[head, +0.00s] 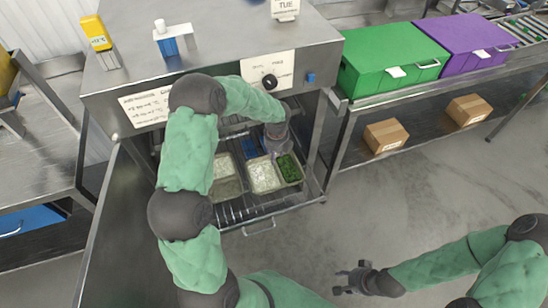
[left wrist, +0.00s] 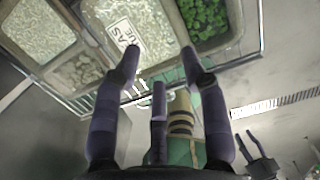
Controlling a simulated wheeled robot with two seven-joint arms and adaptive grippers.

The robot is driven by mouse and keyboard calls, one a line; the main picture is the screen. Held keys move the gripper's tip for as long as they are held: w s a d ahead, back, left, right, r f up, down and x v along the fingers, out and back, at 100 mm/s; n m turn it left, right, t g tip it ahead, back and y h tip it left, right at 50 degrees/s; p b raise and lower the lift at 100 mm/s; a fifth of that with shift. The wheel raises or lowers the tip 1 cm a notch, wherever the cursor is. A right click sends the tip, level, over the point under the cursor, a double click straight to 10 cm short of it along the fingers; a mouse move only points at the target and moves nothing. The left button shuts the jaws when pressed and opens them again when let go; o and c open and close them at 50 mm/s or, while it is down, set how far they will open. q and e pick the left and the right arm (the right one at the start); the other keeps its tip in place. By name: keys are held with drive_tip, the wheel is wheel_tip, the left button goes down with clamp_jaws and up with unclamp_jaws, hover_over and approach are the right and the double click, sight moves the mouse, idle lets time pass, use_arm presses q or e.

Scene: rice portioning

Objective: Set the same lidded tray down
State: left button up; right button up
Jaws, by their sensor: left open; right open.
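A pale rectangular tray (head: 268,192) with a rice-like white section and a green section sits on the wire rack inside the open steel cabinet. My left gripper (head: 275,150) is at the tray's far end in the head view. In the left wrist view its fingers (left wrist: 160,62) are spread and empty near the tray edge. My right gripper (head: 355,279) is open and empty over the floor.
A similar tray (left wrist: 77,45) lies left of it on the rack (head: 240,211). The steel cabinet (head: 215,70) stands over the rack, its walls close to my left arm. Green (head: 395,55) and purple (head: 468,40) boxes stand on the right bench, cartons (head: 387,136) below.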

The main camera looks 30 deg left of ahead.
use_arm(q)
drive_tip(key=s+d+f+n+h, duration=0.2)
drive_tip(key=s+d+f+n, duration=0.3)
drive_tip(key=d+n, duration=0.25)
drive_tip(key=s+d+f+n+h, duration=0.2)
drive_tip(key=s+d+f+n, duration=0.35)
drive_tip(key=d, duration=0.25)
drive_tip(key=s+d+f+n, duration=0.2)
drive_tip(key=s+d+n, duration=0.1)
drive_tip(key=s+n, duration=0.4)
drive_tip(key=s+d+f+n+h, duration=0.1)
drive_tip(key=s+d+n, duration=0.2)
drive_tip(key=s+n, duration=0.3)
drive_tip(key=shift+s+d+f+n+p, duration=0.3)
drive_tip(key=shift+s+f+n, duration=0.1)
drive_tip(key=shift+n, duration=0.8)
